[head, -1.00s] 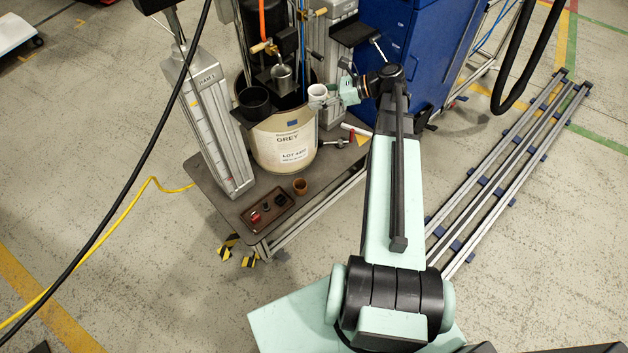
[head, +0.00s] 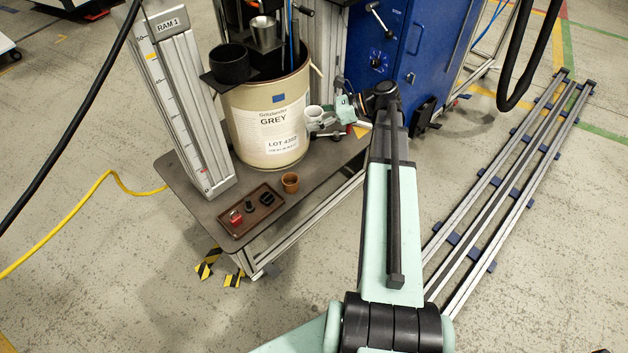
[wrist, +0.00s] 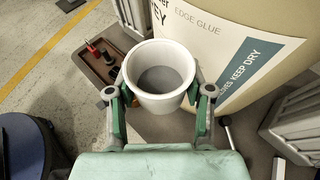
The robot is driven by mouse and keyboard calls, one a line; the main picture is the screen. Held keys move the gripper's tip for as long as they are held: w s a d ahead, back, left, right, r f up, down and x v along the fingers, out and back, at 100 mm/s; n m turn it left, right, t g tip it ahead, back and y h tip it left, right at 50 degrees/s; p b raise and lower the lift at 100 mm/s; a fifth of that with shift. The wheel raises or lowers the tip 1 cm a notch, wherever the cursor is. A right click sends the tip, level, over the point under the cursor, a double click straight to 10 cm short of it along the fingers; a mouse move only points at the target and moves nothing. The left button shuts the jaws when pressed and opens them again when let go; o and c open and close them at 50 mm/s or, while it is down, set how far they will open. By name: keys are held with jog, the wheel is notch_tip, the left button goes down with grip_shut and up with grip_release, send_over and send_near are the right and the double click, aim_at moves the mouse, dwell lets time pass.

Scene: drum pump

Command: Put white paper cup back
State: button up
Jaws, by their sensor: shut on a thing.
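The white paper cup (head: 314,112) is held upright beside the right side of the drum (head: 265,115) labelled GREY. My gripper (head: 322,124) is shut around the cup's sides. In the wrist view the cup (wrist: 160,107) sits between the two fingers of my gripper (wrist: 160,95), with its open mouth toward the camera. A grey patch shows at the bottom inside it; I cannot tell whether this is material or shade. The cup is in front of the drum's label, and its base is hidden in the wrist view.
The bench top (head: 215,205) carries a brown tray (head: 250,210) with small red and black items, and a small brown cup (head: 290,182). A ram column (head: 180,100) stands left of the drum. A black cup (head: 229,64) and a metal cup (head: 265,33) are above the drum. A blue cabinet (head: 425,50) stands behind.

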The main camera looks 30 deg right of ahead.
aim_at(315, 170)
notch_tip(315, 170, down, 21)
jog(key=b, duration=0.7)
jog(key=shift+f, duration=0.1)
jog(key=o, duration=1.2)
jog(key=shift+d+r, duration=0.2)
jog(key=shift+r, duration=0.05)
jog(key=shift+p+v, duration=2.05)
jog(key=shift+v, duration=3.75)
jog(key=shift+f, duration=0.15)
